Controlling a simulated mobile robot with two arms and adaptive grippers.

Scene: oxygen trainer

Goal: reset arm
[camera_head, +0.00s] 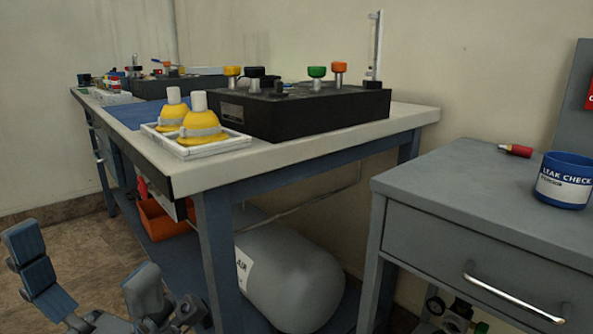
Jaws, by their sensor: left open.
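My left gripper (92,278) is at the lower left, in front of the workbench. Its two grey-blue fingers stand wide apart, with only the floor seen between them. It touches nothing that I can see. My right gripper is not in this view. The workbench (290,150) has a pale top and blue legs. A black panel (305,113) with yellow, green and orange knobs stands on it. In front of the panel, a white tray (218,150) holds two yellow, white-topped pieces (202,122).
A grey cabinet (470,195) with a drawer handle stands at the right. On it are a blue-and-white "LEAK CHECK" cup (564,182) and a small red item (517,150). A grey cylinder (290,275) and an orange bin (160,220) are under the bench. Floor shows at left.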

